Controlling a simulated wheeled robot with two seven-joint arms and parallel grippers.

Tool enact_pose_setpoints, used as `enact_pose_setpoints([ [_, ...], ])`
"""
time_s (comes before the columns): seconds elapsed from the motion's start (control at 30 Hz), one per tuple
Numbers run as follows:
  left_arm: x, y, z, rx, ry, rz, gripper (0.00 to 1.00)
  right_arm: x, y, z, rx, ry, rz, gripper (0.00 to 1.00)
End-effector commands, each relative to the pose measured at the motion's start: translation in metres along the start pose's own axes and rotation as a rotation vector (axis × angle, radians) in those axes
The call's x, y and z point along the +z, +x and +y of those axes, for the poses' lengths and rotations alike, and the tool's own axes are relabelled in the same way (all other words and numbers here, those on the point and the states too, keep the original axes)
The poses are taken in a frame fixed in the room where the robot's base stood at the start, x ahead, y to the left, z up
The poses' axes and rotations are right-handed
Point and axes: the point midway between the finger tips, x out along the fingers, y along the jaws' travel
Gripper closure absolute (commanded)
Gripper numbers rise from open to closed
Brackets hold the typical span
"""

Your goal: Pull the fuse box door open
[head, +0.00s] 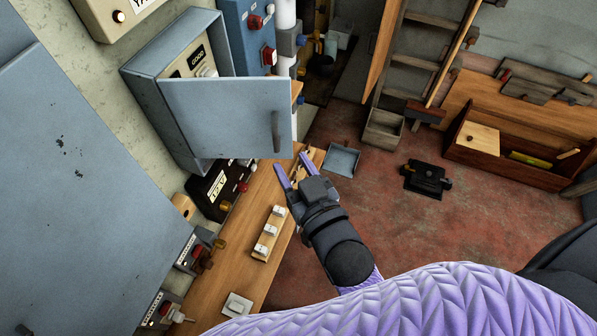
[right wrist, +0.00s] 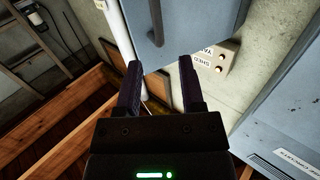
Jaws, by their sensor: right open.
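The grey-blue fuse box (head: 147,88) is on the wall at upper left in the head view. Its door (head: 225,108) stands partly open, and a panel with a switch shows inside. The dark door handle (head: 276,132) is upright near the door's free edge. My right gripper (head: 294,166) is open and empty, just below the handle in the picture. In the right wrist view the open fingers (right wrist: 160,66) point toward the door (right wrist: 194,22), with the handle (right wrist: 156,22) beyond their tips, between their lines. My left gripper is not in view.
A wooden bench (head: 246,245) with a switch strip (head: 270,234) runs below the fuse box. A large grey cabinet (head: 70,200) fills the left. A white pipe (head: 286,65) stands behind the door.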

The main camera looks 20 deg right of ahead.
Motion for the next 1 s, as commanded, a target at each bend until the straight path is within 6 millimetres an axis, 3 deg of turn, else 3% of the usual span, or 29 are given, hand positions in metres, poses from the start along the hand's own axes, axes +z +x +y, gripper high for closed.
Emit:
enact_pose_setpoints([
  [0.13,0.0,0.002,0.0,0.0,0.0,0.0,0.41,0.001,-0.018,0.0,0.0,0.0,-0.001,0.5],
  [0.43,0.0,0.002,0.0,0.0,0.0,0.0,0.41,0.0,-0.022,0.0,0.0,0.0,0.0,0.5],
  [0.53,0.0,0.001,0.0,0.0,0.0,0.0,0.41,0.0,-0.022,-0.001,-0.017,0.053,0.005,0.69],
  [0.63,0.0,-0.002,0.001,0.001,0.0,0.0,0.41,0.0,-0.022,-0.001,-0.108,0.373,0.01,0.9],
  [0.7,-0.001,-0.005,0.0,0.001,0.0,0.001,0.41,0.002,-0.023,0.004,-0.175,0.698,-0.022,1.0],
  [0.83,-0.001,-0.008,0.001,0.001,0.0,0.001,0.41,0.009,-0.023,0.023,-0.213,1.224,-0.118,1.0],
  [0.9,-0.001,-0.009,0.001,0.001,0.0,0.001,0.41,0.012,-0.023,0.034,-0.201,1.412,-0.157,1.0],
  [1.0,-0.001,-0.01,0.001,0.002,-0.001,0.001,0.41,0.015,-0.02,0.042,-0.183,1.546,-0.18,1.0],
])
